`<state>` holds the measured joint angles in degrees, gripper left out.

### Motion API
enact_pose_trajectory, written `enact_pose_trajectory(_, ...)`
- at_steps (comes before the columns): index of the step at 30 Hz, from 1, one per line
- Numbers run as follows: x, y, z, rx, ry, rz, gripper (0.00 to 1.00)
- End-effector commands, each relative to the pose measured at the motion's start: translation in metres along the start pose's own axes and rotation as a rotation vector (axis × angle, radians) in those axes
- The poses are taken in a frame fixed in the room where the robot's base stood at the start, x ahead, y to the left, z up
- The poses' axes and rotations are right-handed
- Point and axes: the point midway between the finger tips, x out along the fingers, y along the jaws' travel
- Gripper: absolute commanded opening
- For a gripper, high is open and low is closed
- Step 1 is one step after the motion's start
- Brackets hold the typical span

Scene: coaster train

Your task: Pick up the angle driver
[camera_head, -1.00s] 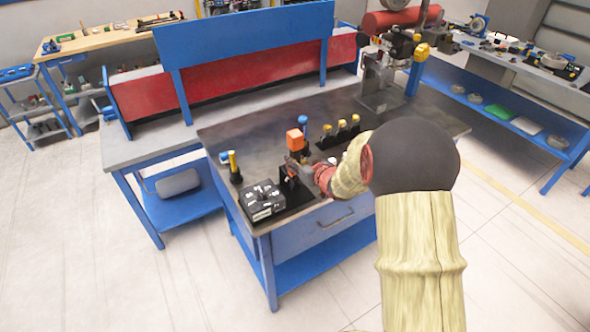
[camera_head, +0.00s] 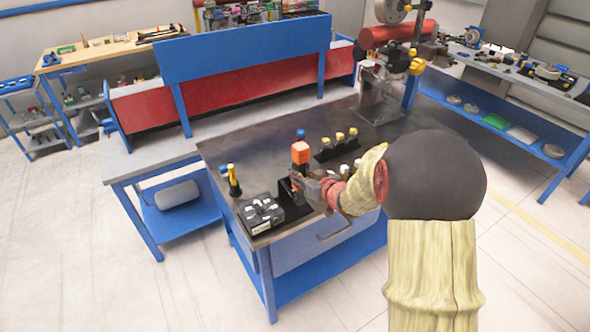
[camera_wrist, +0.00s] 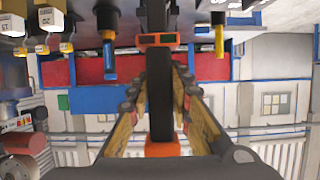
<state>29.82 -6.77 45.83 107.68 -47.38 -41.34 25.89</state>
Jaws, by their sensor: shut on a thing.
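The orange-and-black tool, which I take for the angle driver (camera_head: 300,153), stands upright near the front edge of the dark workbench, its orange head on top. My gripper (camera_head: 308,187) reaches it from the right and is shut on it. In the wrist view the tool's black body (camera_wrist: 160,95) runs between the two fingers of my gripper (camera_wrist: 160,82), with orange parts at both ends. A black stand (camera_head: 286,192) is right beside the tool. My gripper hides the tool's lower part, so I cannot tell whether it touches the stand.
A black box with white markings (camera_head: 261,214) lies left of the tool, and a yellow-handled tool (camera_head: 233,181) stands behind it. A blue-topped tool (camera_head: 300,134) is close behind. Several yellow-topped tools (camera_head: 340,137) stand in a rack to the right.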

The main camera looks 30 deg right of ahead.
Motion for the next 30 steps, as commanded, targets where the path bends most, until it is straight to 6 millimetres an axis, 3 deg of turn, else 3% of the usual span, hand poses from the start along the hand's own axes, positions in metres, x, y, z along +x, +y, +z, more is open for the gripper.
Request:
enact_pose_trajectory(9,-0.070,0.002,0.023,0.000,0.006,0.005,0.00)
enact_pose_trajectory(15,-0.103,0.002,0.038,-0.002,0.006,0.004,0.00)
enact_pose_trajectory(21,-0.121,0.001,0.046,-0.002,0.006,0.002,0.00)
enact_pose_trajectory(30,-0.128,0.001,0.050,-0.003,0.007,0.000,0.00)
